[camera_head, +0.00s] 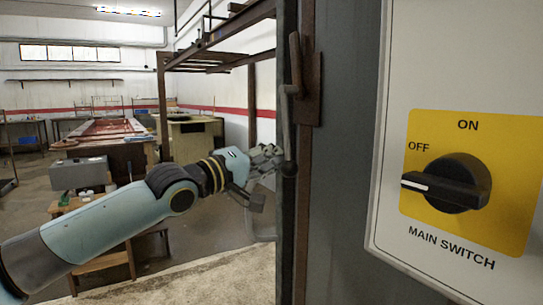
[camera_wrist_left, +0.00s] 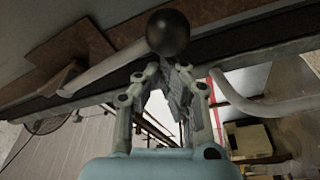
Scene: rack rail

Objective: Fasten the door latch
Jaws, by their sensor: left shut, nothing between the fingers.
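The door latch shows in the head view as a rusty upright bar (camera_head: 296,62) on a brown plate (camera_head: 313,88). In the left wrist view the dark ball (camera_wrist_left: 168,32) sits just beyond the closed fingertips (camera_wrist_left: 177,72). Whether the fingers touch it I cannot tell. My right gripper is not in view.
A grey door panel (camera_head: 346,130) stands right of the latch. A white box with a yellow plate (camera_head: 520,150) carries a black main switch knob (camera_head: 455,184) pointing at OFF. A workshop with benches (camera_head: 110,130) lies behind my left arm.

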